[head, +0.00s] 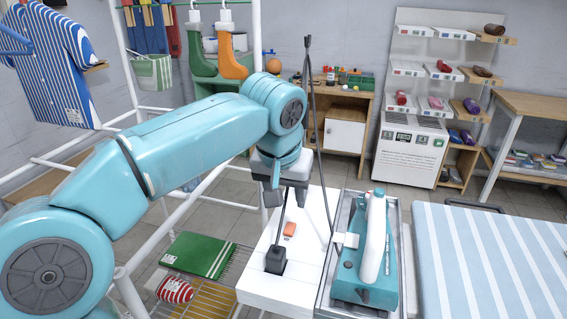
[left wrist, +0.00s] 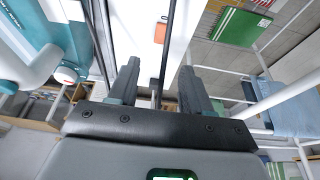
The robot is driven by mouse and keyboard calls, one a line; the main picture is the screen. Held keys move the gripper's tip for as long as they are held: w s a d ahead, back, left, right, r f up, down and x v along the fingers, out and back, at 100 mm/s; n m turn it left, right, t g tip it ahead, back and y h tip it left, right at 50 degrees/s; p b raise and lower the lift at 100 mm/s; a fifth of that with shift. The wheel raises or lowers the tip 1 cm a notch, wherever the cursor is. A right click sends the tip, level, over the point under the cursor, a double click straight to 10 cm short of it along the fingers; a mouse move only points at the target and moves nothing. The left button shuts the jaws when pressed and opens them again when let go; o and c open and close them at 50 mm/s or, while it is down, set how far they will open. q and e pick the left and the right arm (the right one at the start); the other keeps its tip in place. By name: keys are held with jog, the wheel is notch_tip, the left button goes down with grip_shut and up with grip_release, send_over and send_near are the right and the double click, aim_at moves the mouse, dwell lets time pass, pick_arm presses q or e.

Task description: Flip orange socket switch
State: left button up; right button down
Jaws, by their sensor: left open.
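The orange switch (head: 289,229) sits on the top of a white socket block (head: 315,212). A black plug (head: 275,260) with a dark cord stands in the block, nearer to me than the switch. My right gripper is out of view.
A teal iron (head: 368,265) stands on a metal rest right of the block, close to my left gripper. A striped ironing surface (head: 490,260) lies further right. A white pipe rack (head: 130,70) is on the left. A dark cord (head: 316,130) rises beside the gripper.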

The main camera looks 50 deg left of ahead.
pick_arm(q)
jog(key=p+v, duration=0.1)
jog(key=v, duration=0.5)
jog(key=shift+r, duration=0.3)
jog(key=shift+s, duration=0.1)
